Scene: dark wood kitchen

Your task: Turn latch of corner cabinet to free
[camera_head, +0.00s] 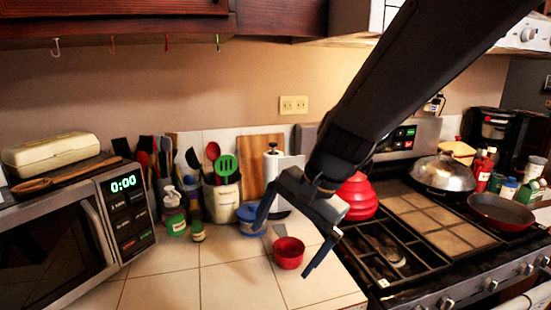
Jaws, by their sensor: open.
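My gripper (282,250) hangs from my arm above the tiled counter, near a small red bowl (289,253). Its two fingers are spread wide apart, and I see nothing held between them. Dark wood upper cabinets (110,12) run along the top left, with only their lower edge in view. I cannot tell whether one of them is the corner cabinet, and I see no latch. My gripper is well below these cabinets and to the right of most of them.
A microwave (60,240) fills the left. Utensil holders (222,198) and a cutting board (260,165) stand along the wall. The stove (430,225), with a domed lid (445,173) and a red pan (500,211), is at right. Small hooks (56,47) hang under the cabinets.

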